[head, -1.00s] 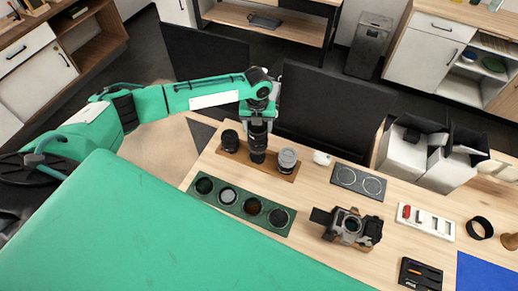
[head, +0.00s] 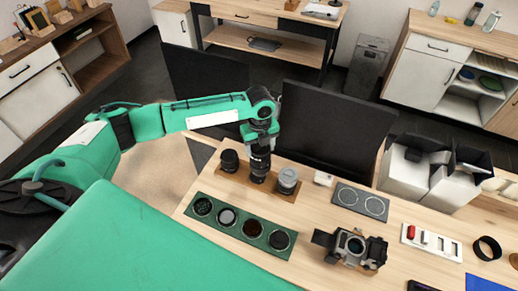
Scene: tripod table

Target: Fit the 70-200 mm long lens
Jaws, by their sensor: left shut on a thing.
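My left gripper (head: 261,146) comes down from above and is shut on a tall black lens (head: 259,170), the middle one on a wooden lens rack (head: 243,178). The lens is upright and its lower end is at the rack; I cannot tell whether it is clear of it. A shorter black lens (head: 230,161) stands to its left and a grey-white lens (head: 288,180) to its right. The camera body (head: 352,247) rests at the front right, on a small brown base, with its round mount facing up and a dark flap at its left. My right gripper is not in view.
A green tray (head: 265,239) with several round filters lies before the rack. A grey plate with two rings (head: 361,201), a small white item (head: 323,178), a white holder (head: 431,243) and a black ring (head: 487,248) lie to the right. Dark panels (head: 335,125) stand behind the table.

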